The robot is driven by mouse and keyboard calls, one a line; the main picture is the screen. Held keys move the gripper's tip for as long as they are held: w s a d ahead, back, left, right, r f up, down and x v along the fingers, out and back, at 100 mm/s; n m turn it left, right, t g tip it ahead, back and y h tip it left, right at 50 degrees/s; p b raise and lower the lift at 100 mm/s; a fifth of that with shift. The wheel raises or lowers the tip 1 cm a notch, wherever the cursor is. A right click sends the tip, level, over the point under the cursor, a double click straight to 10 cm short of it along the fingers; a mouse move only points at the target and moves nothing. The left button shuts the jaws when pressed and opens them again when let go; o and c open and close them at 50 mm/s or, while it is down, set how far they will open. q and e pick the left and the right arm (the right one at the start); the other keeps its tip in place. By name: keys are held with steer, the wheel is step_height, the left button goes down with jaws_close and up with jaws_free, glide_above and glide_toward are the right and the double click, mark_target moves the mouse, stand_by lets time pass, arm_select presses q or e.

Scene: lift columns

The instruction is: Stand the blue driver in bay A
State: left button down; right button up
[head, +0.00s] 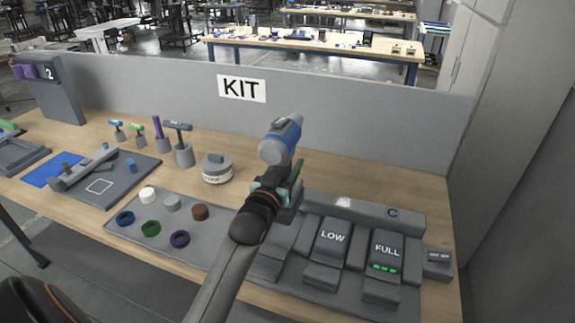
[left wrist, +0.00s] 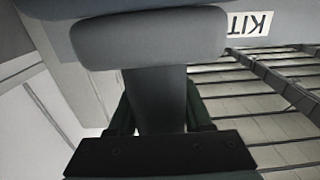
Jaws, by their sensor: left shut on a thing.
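The blue driver (head: 283,142) has a blue and grey barrel-shaped head and is held up at the middle of the head view. My left gripper (head: 276,188) is shut on it below the head. In the left wrist view a grey grip (left wrist: 160,100) lies between the fingers, with a wider grey bar (left wrist: 150,38) across its end. The grey dock (head: 375,212) lies on the bench just right of and beyond the gripper, with the letter C at its right. My gripper and arm cover the dock's left end, so bay A cannot be made out. My right gripper is not in view.
Blocks marked LOW (head: 332,237) and FULL (head: 387,251) sit in the dock front. A grey tray (head: 190,210) with several coloured rings and pucks lies left of my arm. A round grey tin (head: 216,170) stands behind it. A grey KIT panel (head: 330,100) closes the back.

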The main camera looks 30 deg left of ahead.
arm_select(q)
steer(key=shift+f+b, duration=0.8)
steer(key=shift+f, duration=0.15)
step_height(320, 180, down, 3)
steer(key=b, duration=0.3)
steer(key=shift+f+b, duration=0.1)
steer(key=shift+b, duration=0.25)
steer(key=shift+f+b, duration=0.6)
steer(key=shift+f, duration=0.45)
steer(key=shift+p, duration=0.6)
steer(key=shift+f+b, duration=0.3)
steer(key=shift+f, duration=0.2)
stand_by(0.7)
steer(key=shift+c, duration=1.2)
jaws_free()
steer(key=shift+s+d+f, duration=0.1)
steer(key=shift+f, duration=0.3)
steer(key=shift+r, duration=0.1)
